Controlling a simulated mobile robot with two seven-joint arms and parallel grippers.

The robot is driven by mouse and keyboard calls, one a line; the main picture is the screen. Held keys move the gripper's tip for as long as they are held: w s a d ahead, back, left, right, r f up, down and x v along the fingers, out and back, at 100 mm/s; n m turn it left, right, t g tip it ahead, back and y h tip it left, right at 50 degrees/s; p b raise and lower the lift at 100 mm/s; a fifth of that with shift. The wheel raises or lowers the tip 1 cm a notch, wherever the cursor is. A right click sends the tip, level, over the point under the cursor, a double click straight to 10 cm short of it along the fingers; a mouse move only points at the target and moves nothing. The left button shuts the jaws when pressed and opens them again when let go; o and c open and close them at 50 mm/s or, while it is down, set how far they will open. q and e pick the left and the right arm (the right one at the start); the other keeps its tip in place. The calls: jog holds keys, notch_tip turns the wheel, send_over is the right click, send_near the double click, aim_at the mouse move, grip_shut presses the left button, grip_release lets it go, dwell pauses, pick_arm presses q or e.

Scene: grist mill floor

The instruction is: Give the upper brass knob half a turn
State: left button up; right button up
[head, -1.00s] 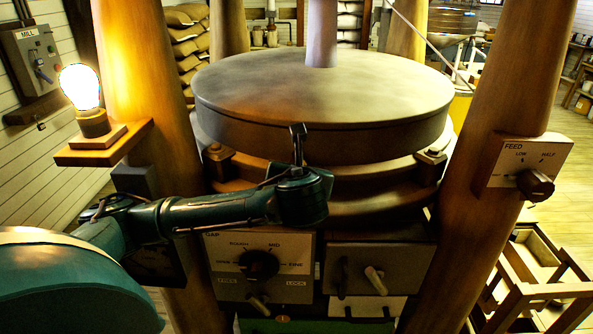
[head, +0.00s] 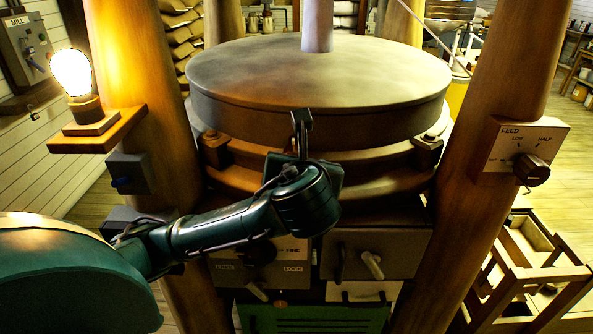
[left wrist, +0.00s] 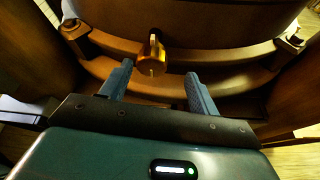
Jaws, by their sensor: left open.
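A brass knob (left wrist: 152,58) with a bright raised bar shows in the left wrist view, in front of the rounded millstone housing. It lies between the lines of my left gripper's two fingers, around their tips. I cannot tell whether the fingers touch it. My left gripper (left wrist: 158,68) is open, with one finger on each side. In the head view the left gripper (head: 302,132) points at the housing below the big round lid, and my own wrist hides the knob there. No second brass knob is clear. My right gripper is not in view.
A FEED dial (head: 532,169) is on the right post. A lit bulb (head: 72,72) stands on a left shelf (head: 120,134). A wooden frame (head: 525,265) stands lower right.

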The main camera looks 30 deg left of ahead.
pick_arm(q)
jog(key=shift+s+a+v, duration=0.15)
jog(key=shift+a+v, duration=0.05)
jog(key=shift+v, duration=1.3)
jog(key=shift+s+a+v, duration=0.1)
jog(key=shift+a+v, duration=0.05)
jog(key=shift+v, duration=1.3)
jog(key=shift+f, duration=0.1)
jog(key=w+d+f+n+h, duration=0.1)
jog(key=d+f+n+h, duration=0.1)
jog(key=f+n, duration=0.35)
jog(key=w+d+f+n+h, duration=0.1)
jog(key=d+f+n+h, duration=0.1)
jog(key=f, duration=0.6)
jog(key=w+d+f+n+h, duration=0.1)
jog(key=d+f+n+h, duration=0.15)
jog(key=f, duration=0.45)
jog(key=s+d+f+n+g+h, duration=0.1)
jog(key=s+f+n+h, duration=0.3)
jog(key=s+f+n, duration=1)
notch_tip(320, 180, down, 4)
jog(key=d+n, duration=0.1)
jog(key=n, duration=0.3)
jog(key=shift+n+g, duration=0.3)
jog(key=shift+n, duration=0.1)
